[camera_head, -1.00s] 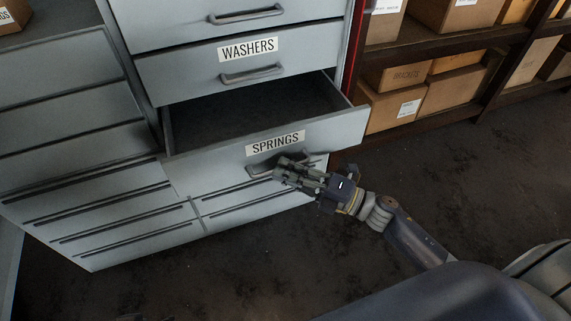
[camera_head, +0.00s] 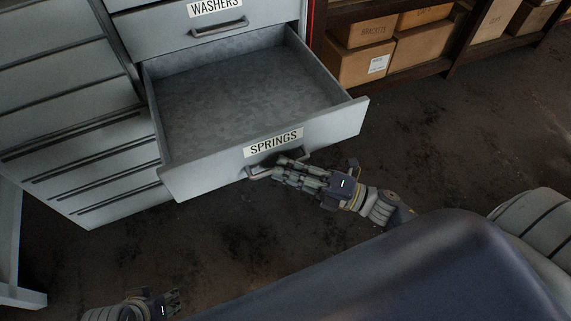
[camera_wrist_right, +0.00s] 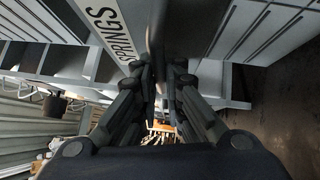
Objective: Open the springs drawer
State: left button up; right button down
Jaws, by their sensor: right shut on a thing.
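The springs drawer (camera_head: 210,174) is pulled well out of the grey cabinet in the head view, and its inside looks empty. Its front carries a white SPRINGS label, which also shows close up in the right wrist view. Below the label is a dark bar handle (camera_head: 257,174). My right gripper (camera_head: 279,168) is shut on this handle, reaching in from the right; its fingers hide part of the bar. In the right wrist view its two fingers (camera_wrist_right: 163,75) are close together. My left gripper (camera_head: 172,302) is at the bottom left edge, apart from the cabinet; its opening is unclear.
The washers drawer (camera_head: 180,38) above is shut. More shut grey drawers (camera_head: 60,100) stand to the left. Shelves with cardboard boxes (camera_head: 420,52) stand at the back right. The dark floor (camera_head: 440,130) right of the drawer is clear.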

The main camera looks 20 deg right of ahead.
jog(key=c, duration=1.7)
grip_release()
jog(key=v, duration=1.2)
